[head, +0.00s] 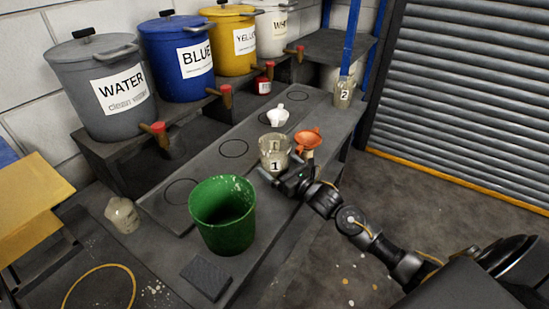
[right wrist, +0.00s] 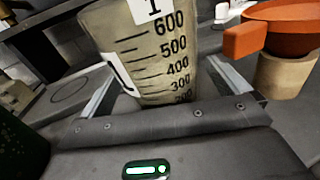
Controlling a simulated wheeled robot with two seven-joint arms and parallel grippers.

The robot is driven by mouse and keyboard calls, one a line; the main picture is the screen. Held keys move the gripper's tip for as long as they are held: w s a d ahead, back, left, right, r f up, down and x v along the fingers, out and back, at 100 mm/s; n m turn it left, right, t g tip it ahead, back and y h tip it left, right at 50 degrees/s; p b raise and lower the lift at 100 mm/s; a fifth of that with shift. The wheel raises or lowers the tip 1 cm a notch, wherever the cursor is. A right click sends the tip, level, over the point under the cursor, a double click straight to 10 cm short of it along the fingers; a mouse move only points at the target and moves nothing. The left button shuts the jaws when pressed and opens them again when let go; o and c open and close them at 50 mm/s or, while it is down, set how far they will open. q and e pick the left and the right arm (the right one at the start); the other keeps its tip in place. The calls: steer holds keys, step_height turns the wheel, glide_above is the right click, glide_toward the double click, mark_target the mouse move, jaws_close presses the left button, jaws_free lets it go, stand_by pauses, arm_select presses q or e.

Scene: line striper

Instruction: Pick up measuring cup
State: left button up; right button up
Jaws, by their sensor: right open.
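A beige, translucent measuring cup (head: 273,148) with a "1" label stands on the grey bench, right of the green bucket. It also shows in the right wrist view (right wrist: 145,50), with marks such as 300 to 600. My right gripper (head: 277,172) is at the near side of this cup. In the wrist view its jaws are open, with one finger on each side of the cup's lower part. I cannot tell whether the fingers touch it. A second cup (head: 344,93) labelled "2" stands at the bench's far end. My left gripper is out of view.
An orange funnel (head: 308,138) on a pale holder stands close right of the cup. A white funnel (head: 277,117) is behind it. The green bucket (head: 222,222) stands in front left. Labelled paint drums (head: 183,58) with red taps line the raised shelf.

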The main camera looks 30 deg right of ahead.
steer(key=c, duration=1.2)
steer(key=shift+c, duration=0.4)
steer(key=shift+r, duration=0.1)
